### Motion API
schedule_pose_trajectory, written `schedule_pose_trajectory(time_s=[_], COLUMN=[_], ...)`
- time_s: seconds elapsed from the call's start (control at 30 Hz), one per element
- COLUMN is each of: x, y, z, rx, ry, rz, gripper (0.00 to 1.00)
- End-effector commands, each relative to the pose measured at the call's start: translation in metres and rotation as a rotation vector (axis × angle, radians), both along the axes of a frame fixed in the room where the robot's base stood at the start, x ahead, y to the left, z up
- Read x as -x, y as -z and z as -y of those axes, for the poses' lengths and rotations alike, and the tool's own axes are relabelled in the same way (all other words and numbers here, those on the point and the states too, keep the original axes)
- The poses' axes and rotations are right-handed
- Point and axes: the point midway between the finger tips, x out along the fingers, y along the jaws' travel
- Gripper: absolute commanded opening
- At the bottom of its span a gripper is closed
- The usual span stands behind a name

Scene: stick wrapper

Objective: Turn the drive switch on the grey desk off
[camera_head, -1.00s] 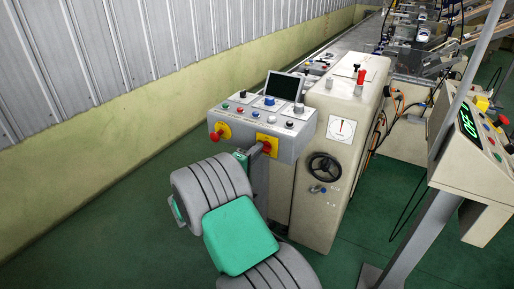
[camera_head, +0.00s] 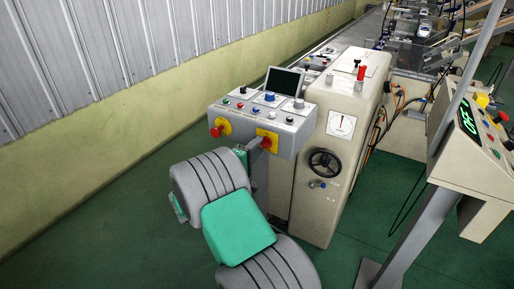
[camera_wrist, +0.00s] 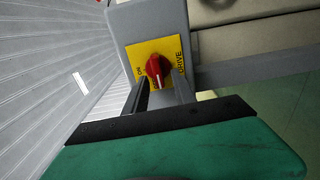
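The drive switch (camera_wrist: 157,66) is a red rotary knob on a yellow plate marked DRIVE, with ON at its left, in the wrist view. A pale mark on the knob points down toward my gripper. In the head view, the knob (camera_head: 266,142) sits at the right of the front face of the grey desk (camera_head: 292,142). My gripper (camera_wrist: 162,84) is just in front of the knob. Its two dark fingers stand apart, one toward each side of the knob's lower end. I cannot tell whether they touch it.
A second red knob (camera_head: 216,131) on yellow is at the desk's left. Buttons and a dark screen (camera_head: 285,81) are on top. A beige cabinet (camera_head: 328,180) with a black handwheel stands close right. A control stand (camera_head: 468,160) with a green display is farther right. Green floor lies open left.

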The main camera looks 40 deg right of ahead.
Motion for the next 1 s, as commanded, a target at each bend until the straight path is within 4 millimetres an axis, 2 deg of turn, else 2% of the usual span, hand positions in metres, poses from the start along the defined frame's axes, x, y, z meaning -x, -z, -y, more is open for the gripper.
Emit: schedule_pose_trajectory(time_s=[0.27, 0.37, 0.6, 0.7, 1.0], x=[0.0, 0.003, 0.019, 0.024, 0.026], y=[0.0, 0.0, 0.0, 0.0, 0.0], z=[-0.002, -0.015, -0.061, -0.071, -0.074], rx=[0.0, 0.0, 0.0, 0.0, 0.0], ry=[-0.001, -0.004, -0.006, -0.003, 0.0], rz=[0.001, 0.002, 0.001, 0.0, 0.001], gripper=[0.34, 0.34, 0.34, 0.34, 0.34])
